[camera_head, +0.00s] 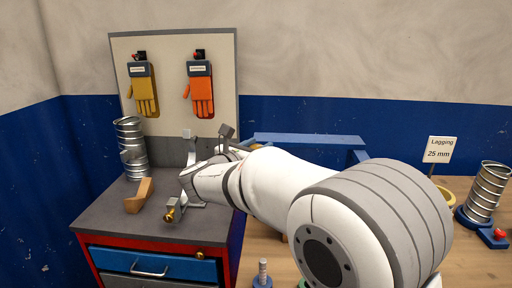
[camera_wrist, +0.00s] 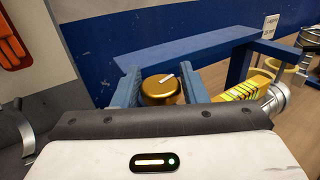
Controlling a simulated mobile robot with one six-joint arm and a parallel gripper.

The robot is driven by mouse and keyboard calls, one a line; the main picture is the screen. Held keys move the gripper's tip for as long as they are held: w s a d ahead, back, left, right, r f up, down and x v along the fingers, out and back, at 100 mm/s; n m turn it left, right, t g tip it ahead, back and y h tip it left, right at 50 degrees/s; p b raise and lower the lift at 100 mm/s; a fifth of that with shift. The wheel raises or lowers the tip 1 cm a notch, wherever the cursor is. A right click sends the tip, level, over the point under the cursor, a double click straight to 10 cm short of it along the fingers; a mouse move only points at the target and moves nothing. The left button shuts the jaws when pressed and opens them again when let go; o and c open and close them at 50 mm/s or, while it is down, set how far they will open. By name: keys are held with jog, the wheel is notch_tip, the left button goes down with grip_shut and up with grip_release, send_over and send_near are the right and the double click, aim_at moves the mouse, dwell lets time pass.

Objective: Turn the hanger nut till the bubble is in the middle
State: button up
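In the wrist view the brass hanger nut (camera_wrist: 160,92), with a white mark on its top, sits between the two blue fingers of my gripper (camera_wrist: 161,85). The fingers meet it on both sides with no visible gap. A yellow-green level vial with black lines (camera_wrist: 243,90) lies to the right of the nut, partly hidden by my gripper body. I cannot make out its bubble. In the head view my white arm covers the nut, the vial and most of my gripper.
A blue frame (camera_head: 305,139) stands behind my arm. A dark-topped cabinet (camera_head: 115,222) at left carries a spiral duct piece (camera_head: 131,150) and a wooden block (camera_head: 139,196). Gloves hang on the board (camera_head: 170,105). At right are a "Lagging 25 mm" sign (camera_head: 441,149) and another duct piece (camera_head: 487,193).

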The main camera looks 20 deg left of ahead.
jog(key=c, duration=0.4)
jog(key=shift+c, duration=0.8)
jog(key=shift+f+n+y+b, duration=0.3)
jog(key=shift+y+b, duration=0.2)
jog(key=shift+b, duration=0.55)
